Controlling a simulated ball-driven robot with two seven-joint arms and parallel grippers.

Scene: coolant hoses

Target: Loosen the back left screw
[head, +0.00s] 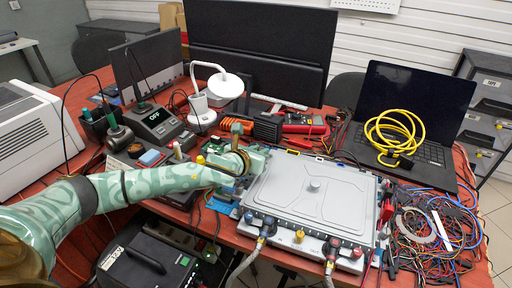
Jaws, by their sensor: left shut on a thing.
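A grey flat-lidded box (315,198) stands on the red-topped table, with hose fittings along its front. My left arm reaches in from the left, and my left gripper (256,160) is at the box's back left corner. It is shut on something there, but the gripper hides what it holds. The back left screw cannot be made out behind the gripper. My right gripper is not in view.
A laptop (412,100) with a coiled yellow cable (398,134) stands behind right. Tangled wires (440,235) cover the right side. A soldering station (155,122) and white lamp (224,86) stand behind my arm. Grey hoses (247,262) hang at the front.

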